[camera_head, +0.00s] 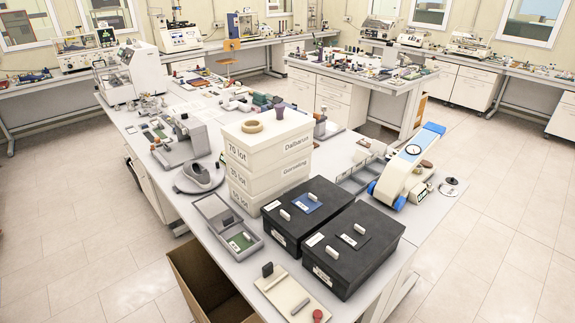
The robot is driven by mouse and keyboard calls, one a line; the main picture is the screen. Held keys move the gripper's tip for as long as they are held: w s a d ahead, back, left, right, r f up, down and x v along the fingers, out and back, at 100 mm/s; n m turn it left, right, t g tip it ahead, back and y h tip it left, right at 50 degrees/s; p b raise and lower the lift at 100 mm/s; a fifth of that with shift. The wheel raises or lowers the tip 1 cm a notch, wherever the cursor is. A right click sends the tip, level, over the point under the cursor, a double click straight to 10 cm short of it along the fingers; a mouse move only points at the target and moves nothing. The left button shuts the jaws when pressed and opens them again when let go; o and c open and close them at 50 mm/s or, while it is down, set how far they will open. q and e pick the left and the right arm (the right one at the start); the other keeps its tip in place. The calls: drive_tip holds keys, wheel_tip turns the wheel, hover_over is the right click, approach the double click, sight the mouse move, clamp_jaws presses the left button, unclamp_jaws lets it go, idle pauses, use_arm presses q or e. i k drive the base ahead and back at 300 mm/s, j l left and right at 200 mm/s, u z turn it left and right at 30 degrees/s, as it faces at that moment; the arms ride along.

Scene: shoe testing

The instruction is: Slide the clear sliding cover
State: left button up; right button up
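I cannot clearly make out the clear sliding cover. A shallow grey two-part case (263,237) lies open at the front left of the table, with a green piece in its near part. A white machine (150,72) with a grey front stands at the table's far left corner; whether it has a clear cover is too small to tell. Neither of my grippers is in view.
Two black lidded boxes (378,262) stand near the front. Behind them are stacked white lot boxes (246,150) with a tan ring on top. A white and blue device (402,172) stands at the right. A beige board (281,290) lies at the front edge, and an open cardboard box (182,262) stands below.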

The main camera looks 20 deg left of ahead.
sight(226, 222)
drive_tip(key=u, duration=1.3)
